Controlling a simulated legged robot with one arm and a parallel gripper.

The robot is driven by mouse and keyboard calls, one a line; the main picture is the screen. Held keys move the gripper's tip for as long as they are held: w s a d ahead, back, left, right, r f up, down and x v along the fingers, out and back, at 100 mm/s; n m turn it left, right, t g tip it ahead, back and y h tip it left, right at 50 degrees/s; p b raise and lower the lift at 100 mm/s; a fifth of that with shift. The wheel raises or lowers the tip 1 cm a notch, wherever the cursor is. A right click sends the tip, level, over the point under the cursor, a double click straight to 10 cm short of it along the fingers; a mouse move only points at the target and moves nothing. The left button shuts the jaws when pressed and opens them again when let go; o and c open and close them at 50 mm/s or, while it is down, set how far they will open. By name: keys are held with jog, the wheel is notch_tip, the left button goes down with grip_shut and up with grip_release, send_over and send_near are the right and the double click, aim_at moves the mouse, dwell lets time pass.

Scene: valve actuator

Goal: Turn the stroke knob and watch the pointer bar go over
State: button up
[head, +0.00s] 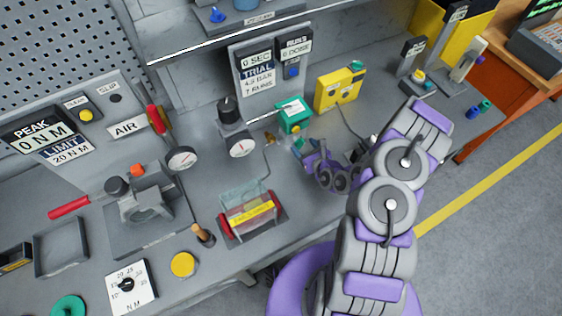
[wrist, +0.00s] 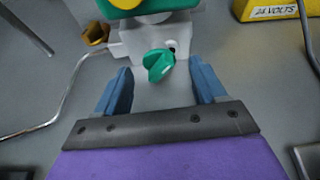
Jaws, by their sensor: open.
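A green knob with a raised grip (wrist: 159,65) sits on the front of a pale valve block (wrist: 127,45) in the wrist view. My gripper (wrist: 163,88) is open, with one blue finger on each side below the knob. No contact with the knob shows. The green actuator body (wrist: 180,4) above is cut off by the top edge; part of a yellow round piece shows on it. In the head view the green actuator (head: 294,114) stands on the bench, with my gripper (head: 303,148) close in front. I cannot make out a pointer bar clearly.
A brass fitting (wrist: 95,35) and a bent metal pipe (wrist: 65,97) lie left of the valve block. A yellow 24 volts box (wrist: 268,10) stands to the right, also visible in the head view (head: 338,88). A dial gauge (head: 238,145) stands left of the actuator.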

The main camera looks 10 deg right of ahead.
jog(key=shift+d+f+b, duration=0.1)
jog(key=shift+b, duration=0.55)
jog(key=shift+d+m, duration=0.1)
jog(key=shift+m, duration=0.2)
jog(key=r+p+v, duration=0.1)
jog(key=p+v, duration=0.8)
jog(key=v, duration=0.9)
jog(key=w+a+r+n+y+b, duration=0.3)
jog(key=a+r+n+y, duration=0.35)
jog(key=r, duration=0.25)
jog(key=s+a+r+n+g+y+b, duration=0.3)
jog(key=s+a+r+n+g+y, duration=0.1)
jog(key=a+r+n+g, duration=0.3)
jog(key=shift+s+a+r+n+g, duration=0.5)
jog(key=shift+s+a+n, duration=0.45)
jog(key=shift+a, duration=0.7)
jog(key=shift+y, duration=0.25)
jog(key=shift+c, duration=0.2)
